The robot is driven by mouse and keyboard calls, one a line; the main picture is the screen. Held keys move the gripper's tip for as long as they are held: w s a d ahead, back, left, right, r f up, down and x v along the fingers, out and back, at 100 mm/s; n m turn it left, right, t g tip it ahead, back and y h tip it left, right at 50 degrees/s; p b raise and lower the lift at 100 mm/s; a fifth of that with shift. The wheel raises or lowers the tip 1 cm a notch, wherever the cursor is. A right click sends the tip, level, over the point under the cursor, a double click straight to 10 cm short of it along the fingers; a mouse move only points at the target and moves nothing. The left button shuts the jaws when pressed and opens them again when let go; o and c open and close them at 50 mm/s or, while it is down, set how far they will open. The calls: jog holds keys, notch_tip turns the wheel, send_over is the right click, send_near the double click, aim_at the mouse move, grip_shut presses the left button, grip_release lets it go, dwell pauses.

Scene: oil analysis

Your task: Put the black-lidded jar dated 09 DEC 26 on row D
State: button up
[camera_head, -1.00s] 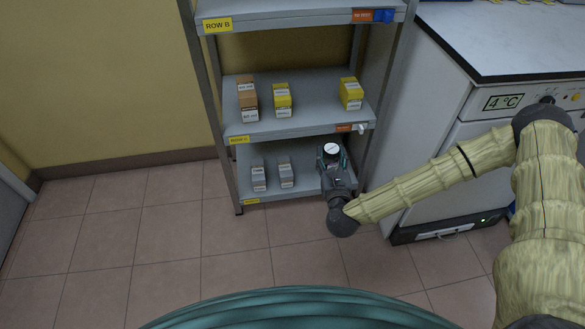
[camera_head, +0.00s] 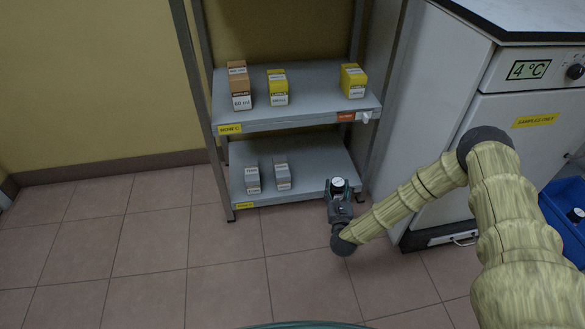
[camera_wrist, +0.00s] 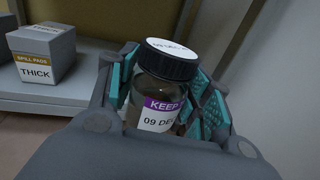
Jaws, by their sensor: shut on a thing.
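The black-lidded jar (camera_wrist: 158,92) is upright between the jaws of my gripper (camera_wrist: 165,105) in the wrist view. Its label has a purple KEEP band and reads "09 DEC", the rest hidden by my gripper. In the head view, the jar's lid with a white top (camera_head: 338,184) shows within my gripper (camera_head: 339,197), at the right end of the lowest shelf (camera_head: 305,180). This shelf has a yellow tag (camera_head: 245,205) too small to read. I cannot tell whether the jar touches the shelf.
Grey boxes (camera_head: 283,177) stand on the lowest shelf's left half; one labelled THICK (camera_wrist: 40,55) shows in the wrist view. The shelf above (camera_head: 320,105) holds yellow and brown boxes. A white fridge (camera_head: 445,130) stands to the right, with a blue bin (camera_head: 560,225) beside it.

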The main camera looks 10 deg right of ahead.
jog(key=w+b, duration=0.2)
jog(key=w, duration=0.3)
jog(key=w+f+b, duration=0.1)
jog(key=w+b, duration=0.1)
jog(key=w, duration=0.3)
jog(key=w+f+b, duration=0.1)
jog(key=w+b, duration=0.1)
jog(key=w, duration=0.4)
jog(key=shift+f+b, duration=1.1)
jog(key=shift+f, duration=0.55)
jog(key=shift+f, duration=0.15)
jog(key=o, duration=1.2)
jog(key=shift+o, duration=0.2)
